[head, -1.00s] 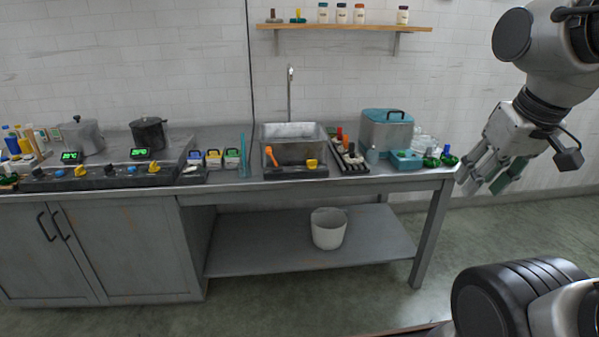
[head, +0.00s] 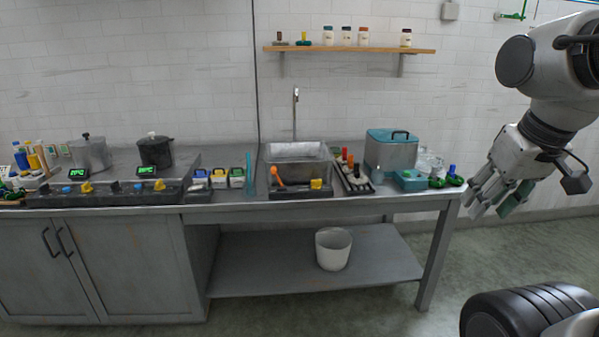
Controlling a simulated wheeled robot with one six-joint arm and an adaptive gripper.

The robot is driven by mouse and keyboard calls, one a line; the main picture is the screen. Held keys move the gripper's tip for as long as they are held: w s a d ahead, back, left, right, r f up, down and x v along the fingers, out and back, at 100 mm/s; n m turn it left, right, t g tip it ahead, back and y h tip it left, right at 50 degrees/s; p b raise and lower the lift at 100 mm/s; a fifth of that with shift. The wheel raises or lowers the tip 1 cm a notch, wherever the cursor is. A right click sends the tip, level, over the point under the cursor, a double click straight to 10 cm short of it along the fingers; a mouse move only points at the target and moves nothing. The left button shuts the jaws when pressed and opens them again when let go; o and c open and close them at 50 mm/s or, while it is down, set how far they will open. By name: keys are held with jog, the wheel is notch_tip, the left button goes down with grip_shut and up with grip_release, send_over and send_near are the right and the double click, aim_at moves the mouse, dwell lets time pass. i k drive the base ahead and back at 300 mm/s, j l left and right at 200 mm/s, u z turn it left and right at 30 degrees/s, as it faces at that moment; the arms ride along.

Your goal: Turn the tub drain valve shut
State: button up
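A metal tub (head: 297,166) is set in the grey counter under an upright tap (head: 295,115). On the dark panel at its front are an orange lever (head: 278,175), tilted, and a yellow knob (head: 316,184). Which of these is the drain valve I cannot tell, and the inside of the tub is mostly hidden. My gripper (head: 492,203) is at the right, past the counter's right end and well apart from the tub. Its fingers are spread with nothing visible between them.
A teal-lidded box (head: 390,152), a teal tray (head: 411,180) and green-based valves (head: 446,180) stand right of the tub. Two pots (head: 155,150) stand at the left. A white bucket (head: 333,249) is on the lower shelf. Green floor (head: 500,255) is open at the right.

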aim_at(316, 185)
jog(key=i+j, duration=0.1)
jog(key=i, duration=0.35)
jog(key=i+j, duration=0.15)
jog(key=i, duration=0.3)
